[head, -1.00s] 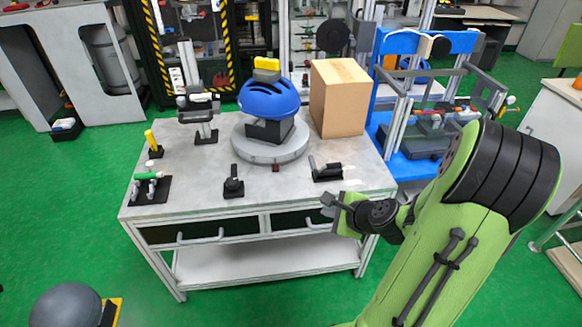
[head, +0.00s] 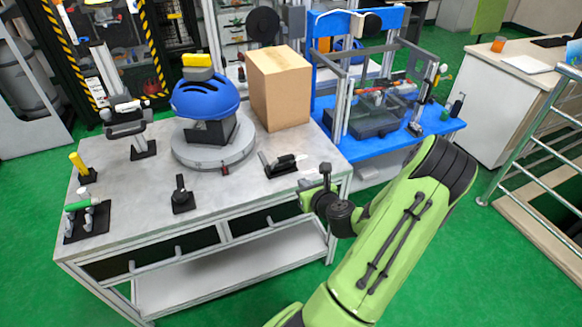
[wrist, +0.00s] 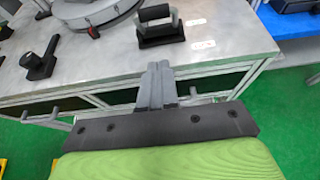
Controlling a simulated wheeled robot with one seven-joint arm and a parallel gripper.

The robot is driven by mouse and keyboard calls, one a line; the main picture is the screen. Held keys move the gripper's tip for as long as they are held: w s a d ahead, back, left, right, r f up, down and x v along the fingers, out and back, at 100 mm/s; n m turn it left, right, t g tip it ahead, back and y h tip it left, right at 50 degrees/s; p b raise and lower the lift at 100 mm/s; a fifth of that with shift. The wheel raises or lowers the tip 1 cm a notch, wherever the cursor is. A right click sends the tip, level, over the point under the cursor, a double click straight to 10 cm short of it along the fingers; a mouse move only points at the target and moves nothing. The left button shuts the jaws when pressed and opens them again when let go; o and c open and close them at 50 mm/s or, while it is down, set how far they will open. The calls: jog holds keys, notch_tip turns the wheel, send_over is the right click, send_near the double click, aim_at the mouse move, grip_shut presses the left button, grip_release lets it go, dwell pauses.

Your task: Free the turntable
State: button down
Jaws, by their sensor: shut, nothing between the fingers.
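The turntable (head: 190,152) is a round grey disc on the metal workbench, with a small red piece (head: 225,170) at its front rim. On it a black block (head: 208,132) carries a blue helmet (head: 206,97) with a yellow piece on top. A clamp with a handle on a black base (head: 280,165) stands to the right front of the disc; it also shows in the wrist view (wrist: 160,28). A black lever knob (head: 181,195) stands in front of the disc. My gripper (wrist: 158,72) is shut and empty, at the bench's front right edge, apart from the clamp.
A cardboard box (head: 280,88) stands behind the turntable to the right. A tool stand (head: 130,125), a yellow-handled piece (head: 80,167) and a green-handled one (head: 80,207) are on the bench's left. A blue table (head: 400,140) with a frame stands right. Metal railing (head: 535,130) is far right.

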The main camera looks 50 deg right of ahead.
jog(key=w+d+f, duration=0.1)
jog(key=w+d, duration=0.4)
jog(key=w, duration=0.3)
jog(key=shift+w+r+p, duration=0.1)
jog(key=shift+p, duration=0.3)
